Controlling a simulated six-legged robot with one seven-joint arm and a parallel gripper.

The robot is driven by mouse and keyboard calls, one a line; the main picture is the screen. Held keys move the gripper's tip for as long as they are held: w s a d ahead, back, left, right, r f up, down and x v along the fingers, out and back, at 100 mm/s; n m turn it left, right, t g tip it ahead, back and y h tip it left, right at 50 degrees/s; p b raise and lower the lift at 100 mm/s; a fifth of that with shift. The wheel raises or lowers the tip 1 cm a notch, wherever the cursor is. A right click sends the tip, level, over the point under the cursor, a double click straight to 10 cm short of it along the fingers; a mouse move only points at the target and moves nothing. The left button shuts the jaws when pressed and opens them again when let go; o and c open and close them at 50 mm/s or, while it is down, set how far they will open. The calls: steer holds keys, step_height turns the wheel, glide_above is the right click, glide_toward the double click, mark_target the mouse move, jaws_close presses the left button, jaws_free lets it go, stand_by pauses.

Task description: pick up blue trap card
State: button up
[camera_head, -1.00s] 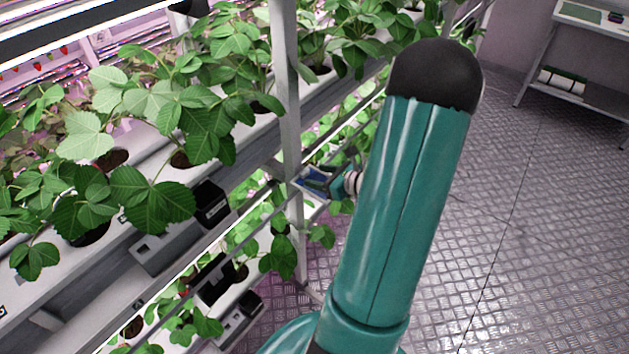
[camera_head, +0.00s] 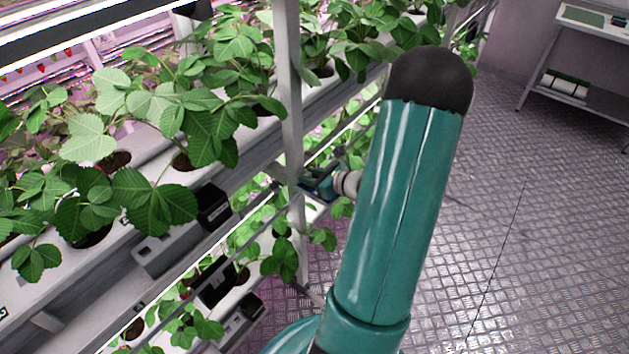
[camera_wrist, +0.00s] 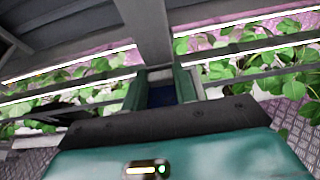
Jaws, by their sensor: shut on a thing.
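My gripper (camera_wrist: 161,78) is shut on the blue trap card (camera_wrist: 162,95), a dark blue patch between its two green fingers in the wrist view. Most of the card is hidden by the fingers and the dark palm edge. In the head view my gripper (camera_head: 318,186) is small, beside the rack's upright post, with a bit of blue at it. My large teal arm link covers the area to its right.
A grey rack post (camera_head: 290,110) stands right by my gripper, and a grey beam (camera_wrist: 146,30) lies close ahead in the wrist view. Strawberry plants (camera_head: 150,200) fill the rack's tiers. The metal floor (camera_head: 530,230) at right is clear. A white table (camera_head: 590,20) stands far right.

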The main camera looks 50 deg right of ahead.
steer(key=shift+s+r, duration=0.2)
steer(key=shift+r, duration=0.25)
step_height(320, 180, up, 6)
steer(key=shift+f, duration=0.1)
steer(key=s+d, duration=0.1)
steer(key=s, duration=1.8)
steer(key=shift+d, duration=0.3)
